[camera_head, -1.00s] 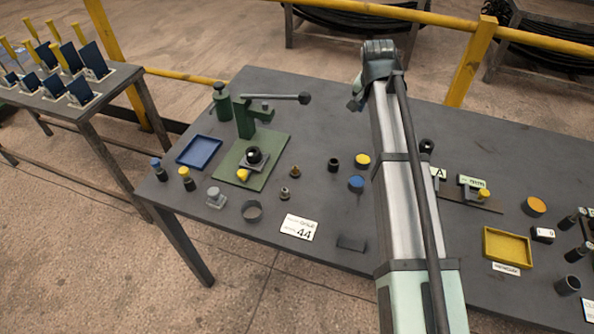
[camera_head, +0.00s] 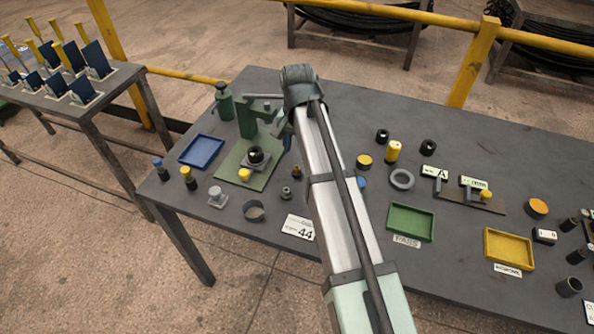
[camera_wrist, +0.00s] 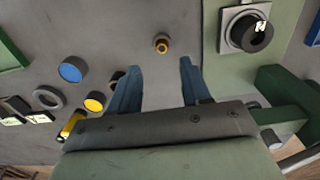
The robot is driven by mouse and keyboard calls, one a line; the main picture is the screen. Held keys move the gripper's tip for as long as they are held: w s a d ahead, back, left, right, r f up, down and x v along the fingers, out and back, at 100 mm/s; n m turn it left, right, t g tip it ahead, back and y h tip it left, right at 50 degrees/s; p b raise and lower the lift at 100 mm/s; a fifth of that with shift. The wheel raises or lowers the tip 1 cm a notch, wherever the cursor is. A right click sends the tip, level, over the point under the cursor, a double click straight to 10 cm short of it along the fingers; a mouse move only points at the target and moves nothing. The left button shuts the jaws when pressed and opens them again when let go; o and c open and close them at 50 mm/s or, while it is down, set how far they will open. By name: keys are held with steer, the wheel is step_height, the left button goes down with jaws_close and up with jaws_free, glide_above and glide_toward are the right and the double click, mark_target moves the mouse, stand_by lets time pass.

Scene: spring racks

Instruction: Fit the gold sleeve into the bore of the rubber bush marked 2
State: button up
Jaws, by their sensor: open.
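The gold sleeve (camera_head: 297,171) is a small brass-coloured piece on the grey table, right of the green press. In the wrist view the gold sleeve (camera_wrist: 161,44) stands ahead of my gripper (camera_wrist: 160,80), roughly centred between the fingers but beyond their tips. My gripper is open with nothing between its fingers; my arm mostly hides it in the head view. A black rubber bush (camera_wrist: 254,37) with a white mark, seen sideways and possibly a 2, sits on a pale square holder on the press plate. It also shows in the head view (camera_head: 257,154).
The green press (camera_head: 245,118) stands behind the bush, its handle near my arm. A grey fitting (camera_head: 286,193) is close to the sleeve. Yellow (camera_wrist: 95,102) and blue discs (camera_wrist: 70,70) lie left of the fingers in the wrist view. A blue tray (camera_head: 201,151) is left of the press.

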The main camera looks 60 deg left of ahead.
mark_target(297, 167)
steer(key=shift+a+f, duration=0.2)
steer(key=shift+f, duration=3.8)
jaws_close()
